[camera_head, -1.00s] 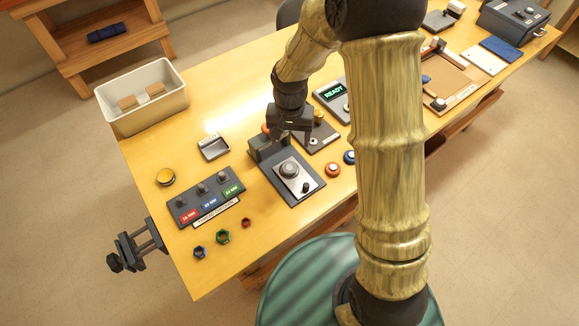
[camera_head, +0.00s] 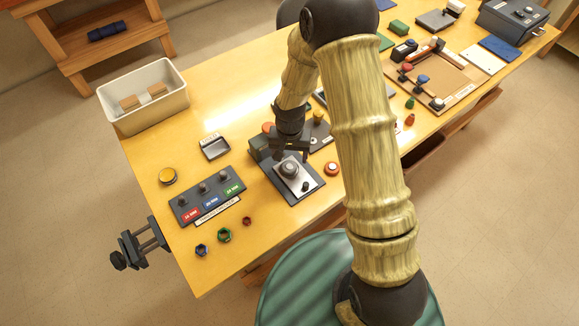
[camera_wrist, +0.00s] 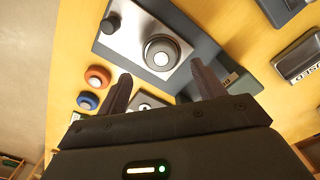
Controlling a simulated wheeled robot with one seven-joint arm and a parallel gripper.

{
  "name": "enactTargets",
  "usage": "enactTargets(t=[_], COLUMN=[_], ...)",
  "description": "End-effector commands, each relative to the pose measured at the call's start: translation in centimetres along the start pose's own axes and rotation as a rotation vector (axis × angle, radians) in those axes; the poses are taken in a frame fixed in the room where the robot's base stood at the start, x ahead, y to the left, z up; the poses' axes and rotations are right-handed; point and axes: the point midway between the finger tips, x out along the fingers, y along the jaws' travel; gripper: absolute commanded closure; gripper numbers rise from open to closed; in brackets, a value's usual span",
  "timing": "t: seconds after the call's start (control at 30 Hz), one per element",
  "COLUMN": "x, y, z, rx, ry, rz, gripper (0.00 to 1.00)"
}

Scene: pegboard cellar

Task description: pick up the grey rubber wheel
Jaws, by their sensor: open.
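The grey rubber wheel (camera_head: 289,168) appears to be the round grey piece on a silver plate, on the dark base unit (camera_head: 307,190). In the wrist view the wheel (camera_wrist: 162,52) shows whole, with a pale round centre. My gripper (camera_head: 290,152) is open and empty, above the base unit and just behind the wheel in the head view. In the wrist view my fingers (camera_wrist: 161,74) are apart, and the wheel lies just beyond their tips, between their lines. I see no contact with it. The exact height gap cannot be told.
A small black knob (camera_wrist: 110,25) stands on the same plate. An orange-red round piece (camera_head: 332,168) and a blue one (camera_wrist: 88,100) lie beside the base unit. A labelled switch panel (camera_head: 207,196), a small tray (camera_head: 215,148) and a cream bin (camera_head: 146,98) are to the left.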

Motion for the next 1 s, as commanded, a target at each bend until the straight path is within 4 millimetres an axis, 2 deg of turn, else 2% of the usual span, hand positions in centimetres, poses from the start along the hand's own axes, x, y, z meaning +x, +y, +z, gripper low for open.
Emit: enactTargets(t=[0.5, 1.0], x=[4.8, 5.0], y=[-0.1, -0.1], z=[-0.2, -0.3], rx=[-0.001, 0.0], ry=[-0.002, 0.0], rz=[0.002, 0.0], gripper=[0.32, 0.32])
